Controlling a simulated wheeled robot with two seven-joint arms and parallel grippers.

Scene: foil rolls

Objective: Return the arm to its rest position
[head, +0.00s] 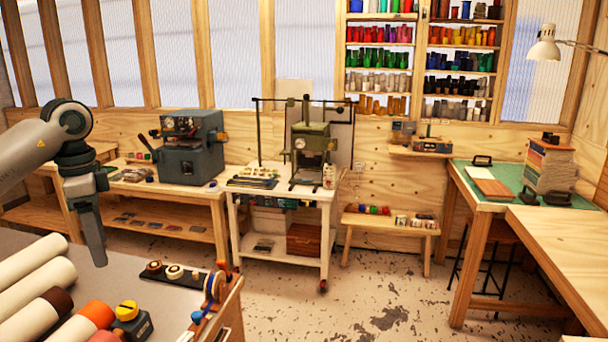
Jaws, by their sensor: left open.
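My left arm comes in from the left edge and bends down at a dark joint. My left gripper (101,262) hangs pointing down at the left, above the back edge of the near grey table (125,268). It is open, with nothing seen between its fingers. Several foil rolls lie side by side at the lower left: a cream roll (35,257), another cream roll (38,287), one with a brown end (40,315) and one with an orange end (85,322). The gripper is to the right of the rolls, apart from them. My right gripper is not in view.
A black strip with small rolls (173,272), a tape dispenser (213,292) and a yellow-topped device (130,320) stand on the near table. Beyond are a grey machine (190,148), a white cart (285,200) with a press, and a right-hand workbench (560,240). The middle floor (385,290) is clear.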

